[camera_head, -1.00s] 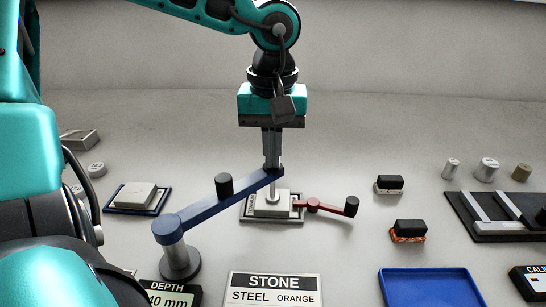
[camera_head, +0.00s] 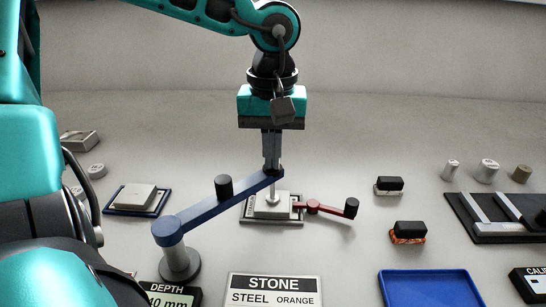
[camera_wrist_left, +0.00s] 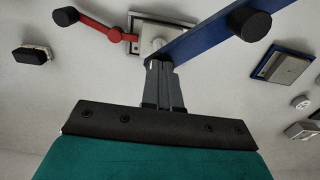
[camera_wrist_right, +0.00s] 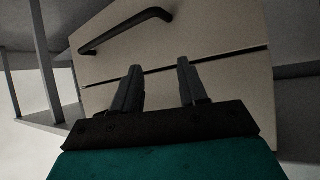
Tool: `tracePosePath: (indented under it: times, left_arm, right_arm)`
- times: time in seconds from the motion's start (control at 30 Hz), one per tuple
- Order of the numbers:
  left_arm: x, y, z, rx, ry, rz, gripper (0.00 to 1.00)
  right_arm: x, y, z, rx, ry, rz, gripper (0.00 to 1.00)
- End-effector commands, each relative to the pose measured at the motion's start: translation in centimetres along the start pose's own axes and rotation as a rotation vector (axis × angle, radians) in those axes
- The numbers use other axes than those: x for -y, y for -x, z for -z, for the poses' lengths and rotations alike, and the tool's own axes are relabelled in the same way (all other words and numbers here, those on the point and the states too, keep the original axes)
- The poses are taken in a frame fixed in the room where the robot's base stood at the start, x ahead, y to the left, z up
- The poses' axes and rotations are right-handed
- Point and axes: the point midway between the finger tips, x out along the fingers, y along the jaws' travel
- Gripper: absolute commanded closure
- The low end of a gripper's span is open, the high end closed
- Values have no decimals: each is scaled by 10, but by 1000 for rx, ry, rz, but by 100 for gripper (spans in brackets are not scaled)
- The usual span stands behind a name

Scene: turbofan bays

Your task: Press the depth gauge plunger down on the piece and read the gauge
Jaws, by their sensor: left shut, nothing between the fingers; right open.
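The depth gauge has a blue swing arm (camera_head: 205,212) on a grey post (camera_head: 180,262). Its plunger (camera_head: 275,191) hangs from the arm's far end over a pale square piece (camera_head: 272,207) and appears to touch it. The piece sits in a dark-edged fixture with a red clamp lever (camera_head: 330,209). My left gripper (camera_head: 272,168) is shut and empty, fingertips down on the arm's end above the plunger; it also shows in the left wrist view (camera_wrist_left: 157,62). The depth display (camera_head: 168,297), partly hidden by my arm, reads "40 mm" in its visible part. My right gripper (camera_wrist_right: 158,72) is open and empty.
A "STONE STEEL ORANGE" sign (camera_head: 274,289) and a blue tray (camera_head: 430,288) lie at the front. Two black-topped blocks (camera_head: 389,184) (camera_head: 408,231) stand to the right. Another pale plate (camera_head: 138,197) lies left. My right gripper faces a drawer front with a dark handle (camera_wrist_right: 125,30).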

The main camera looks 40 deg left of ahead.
Motion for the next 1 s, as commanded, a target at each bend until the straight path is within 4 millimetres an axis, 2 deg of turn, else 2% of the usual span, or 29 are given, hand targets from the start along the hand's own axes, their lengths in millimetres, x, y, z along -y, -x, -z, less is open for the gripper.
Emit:
tracePosePath:
  times: [0.17, 0.6, 1.0]
  left_arm:
    - [1, 17, -1, 4, 0, 3, 100]
    - [0, 54, 0, -2, -1, 0, 100]
    - [0, 83, 0, -2, -1, -1, 100]
  right_arm:
    - [-2, 7, 10, -9, 7, -6, 57]
    - [-14, 21, 8, 15, 13, -36, 57]
    - [-18, 30, 16, 5, 12, -55, 57]
